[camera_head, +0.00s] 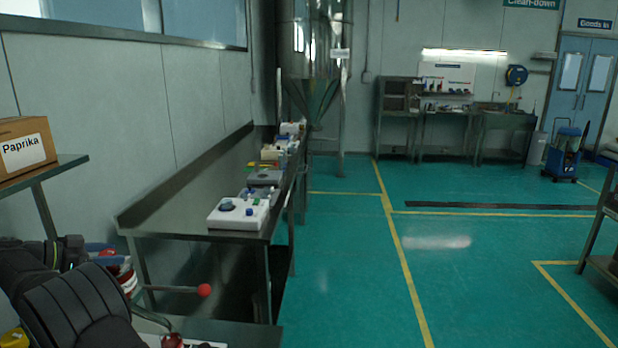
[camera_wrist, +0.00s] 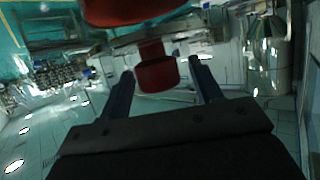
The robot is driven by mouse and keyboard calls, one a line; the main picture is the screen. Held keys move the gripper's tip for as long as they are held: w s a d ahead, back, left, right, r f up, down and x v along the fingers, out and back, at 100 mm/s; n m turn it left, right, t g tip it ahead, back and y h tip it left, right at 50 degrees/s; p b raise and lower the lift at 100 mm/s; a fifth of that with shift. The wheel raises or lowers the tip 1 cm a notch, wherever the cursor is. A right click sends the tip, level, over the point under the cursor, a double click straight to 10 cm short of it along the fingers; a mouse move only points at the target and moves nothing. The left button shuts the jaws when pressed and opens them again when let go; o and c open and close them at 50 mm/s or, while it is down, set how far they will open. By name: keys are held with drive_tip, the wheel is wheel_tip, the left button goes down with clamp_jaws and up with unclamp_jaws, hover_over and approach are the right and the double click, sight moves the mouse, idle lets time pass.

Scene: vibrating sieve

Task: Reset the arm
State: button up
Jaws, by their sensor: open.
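My gripper (camera_wrist: 162,68) is open in the wrist view, its two dark blue fingers spread apart. A red cylindrical knob (camera_wrist: 157,76) shows between the fingers; I cannot tell whether they touch it. A larger red part (camera_wrist: 125,10) shows at the top edge of that view. In the head view my dark arm fills the lower left corner, with blue finger parts beside a red and white part (camera_head: 129,281). A lever with a red ball end (camera_head: 204,290) sticks out to the right of it.
A cardboard box marked Paprika (camera_head: 24,150) stands on a shelf (camera_head: 60,166) at the left.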

drive_tip(key=n+t+y, duration=0.1)
drive_tip(key=n+y, duration=0.2)
drive_tip(key=n+t+y, duration=0.1)
drive_tip(key=n+y, duration=0.2)
drive_tip(key=y, duration=0.1)
drive_tip(key=shift+d+r+n+t, duration=0.1)
drive_tip(key=shift+n+t, duration=0.2)
drive_tip(key=shift+t, duration=0.1)
drive_tip(key=shift+n+g+y, duration=0.4)
drive_tip(key=shift+n+y, duration=2.3)
drive_tip(key=shift+y, duration=0.4)
